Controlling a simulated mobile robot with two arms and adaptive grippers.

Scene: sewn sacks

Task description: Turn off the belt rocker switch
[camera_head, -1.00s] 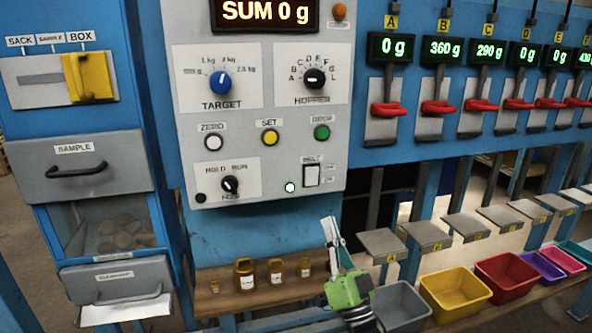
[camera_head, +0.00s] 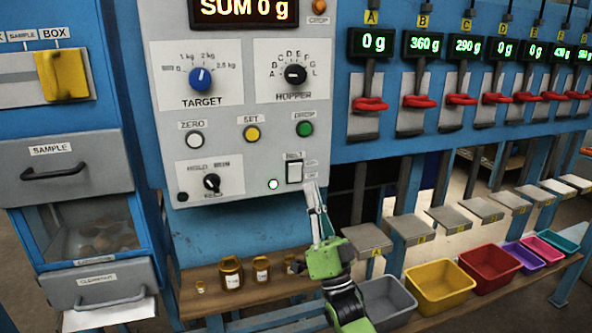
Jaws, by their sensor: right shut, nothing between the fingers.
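My left gripper is not in view.
Knobs and coloured buttons sit on the panel above the switch. Small amber jars (camera_head: 231,273) stand on the wooden shelf (camera_head: 215,300) below. Coloured bins, including a grey one (camera_head: 388,300), stand at lower right. Red-handled levers (camera_head: 369,104) line the right.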

